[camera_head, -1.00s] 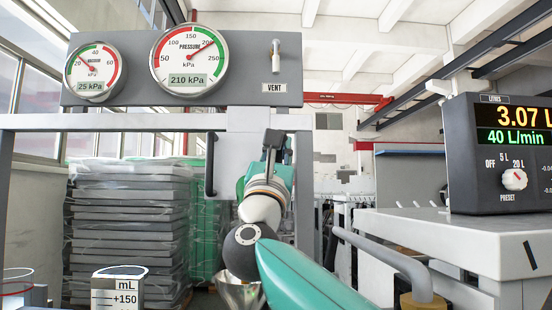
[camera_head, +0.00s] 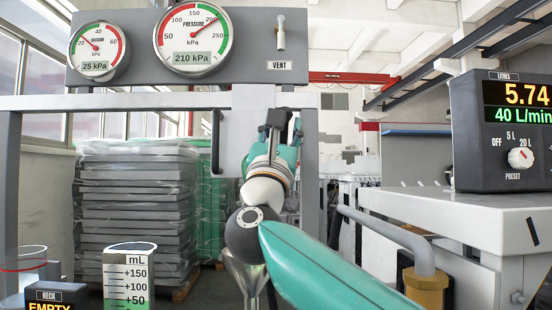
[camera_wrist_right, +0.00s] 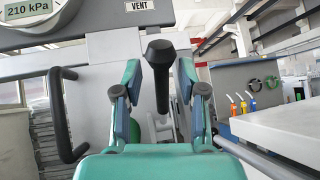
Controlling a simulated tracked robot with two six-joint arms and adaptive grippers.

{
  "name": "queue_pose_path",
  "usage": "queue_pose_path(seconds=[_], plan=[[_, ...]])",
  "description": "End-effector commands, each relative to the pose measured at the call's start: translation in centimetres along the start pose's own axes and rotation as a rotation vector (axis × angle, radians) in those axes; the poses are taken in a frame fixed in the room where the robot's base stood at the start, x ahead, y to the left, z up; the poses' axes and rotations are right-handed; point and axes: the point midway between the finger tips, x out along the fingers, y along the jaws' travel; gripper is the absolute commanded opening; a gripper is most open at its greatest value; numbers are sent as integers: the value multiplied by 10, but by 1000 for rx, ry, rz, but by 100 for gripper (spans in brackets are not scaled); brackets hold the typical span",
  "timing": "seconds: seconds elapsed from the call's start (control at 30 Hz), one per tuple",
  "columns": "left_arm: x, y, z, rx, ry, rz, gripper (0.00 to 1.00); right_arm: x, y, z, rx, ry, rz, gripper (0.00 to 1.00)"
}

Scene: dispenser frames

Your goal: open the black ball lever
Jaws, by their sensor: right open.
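The black ball lever (camera_wrist_right: 160,85) stands between the two fingers of my right gripper (camera_wrist_right: 159,72) in the right wrist view. It has a round black knob on top and a dark stem. The fingers are open, one on each side, with gaps to the stem. In the head view my right gripper (camera_head: 273,134) is in front of the pale panel under the gauges. There the arm and gripper hide most of the lever. My left gripper is not in view.
A gauge board (camera_head: 262,62) with two dials and a vent lever (camera_head: 281,33) is above. A black handle (camera_head: 216,142) is left of my gripper. A litre display (camera_head: 510,125) reads 5.74 on the right bench. A measuring vessel (camera_head: 130,270) stands lower left.

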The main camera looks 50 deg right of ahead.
Motion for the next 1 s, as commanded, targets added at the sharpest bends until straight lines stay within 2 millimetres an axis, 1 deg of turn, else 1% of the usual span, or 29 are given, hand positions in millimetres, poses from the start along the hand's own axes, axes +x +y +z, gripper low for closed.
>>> queue_pose_path(seconds=[0.17,0.4,0.6,0.8,1.0], plan=[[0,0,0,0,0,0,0,-25,0,0,3,1,3,41],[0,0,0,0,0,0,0,-69,0,0,2,0,3,41],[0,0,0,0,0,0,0,-97,0,-1,1,-1,1,41],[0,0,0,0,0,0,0,-108,-1,-1,0,-2,-2,41],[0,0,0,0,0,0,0,-108,-1,-1,0,-2,-2,41]])
